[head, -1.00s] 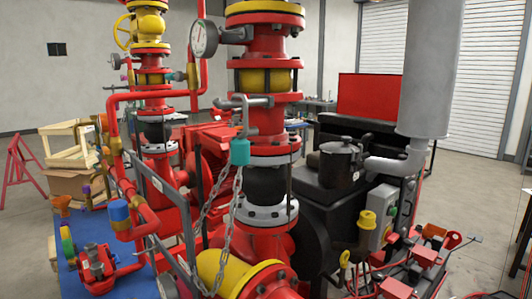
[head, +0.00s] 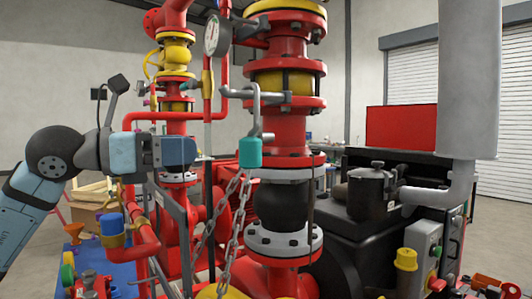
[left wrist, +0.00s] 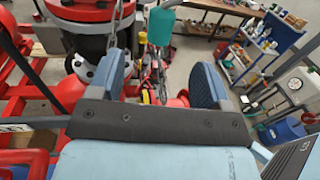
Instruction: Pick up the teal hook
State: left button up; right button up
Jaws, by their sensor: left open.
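The teal hook has a teal block (head: 250,152) with a grey bent rod above it. It hangs upright in front of the red and yellow pipe column, with a chain running down from it. My left gripper (head: 192,152) is left of the teal block at about the same height, apart from it. In the left wrist view, the teal block (left wrist: 160,24) shows at the top, beyond the gap between my two open blue fingers (left wrist: 160,80). Nothing is between the fingers. My right gripper is not in view.
The red flanged column (head: 285,110) stands close behind the hook. A pressure gauge (head: 212,36) and thin red pipes stand near my left gripper. The grey chain (head: 232,225) hangs below. A black pot-like part (head: 372,190) and a grey cylinder (head: 469,80) are at right.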

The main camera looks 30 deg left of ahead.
aim_at(240, 145)
pick_arm(q)
jog(key=p+x, duration=0.2)
jog(key=x, duration=0.2)
jog(key=p+x, duration=0.3)
jog(key=x, duration=0.1)
jog(key=p+x, duration=0.2)
jog(key=x, duration=0.2)
jog(key=shift+s+d+r+p, duration=0.1)
jog(key=shift+d+r+p, duration=0.1)
jog(key=shift+r+p, duration=0.15)
jog(key=shift+f, duration=0.15)
jog(key=c, duration=1.1)
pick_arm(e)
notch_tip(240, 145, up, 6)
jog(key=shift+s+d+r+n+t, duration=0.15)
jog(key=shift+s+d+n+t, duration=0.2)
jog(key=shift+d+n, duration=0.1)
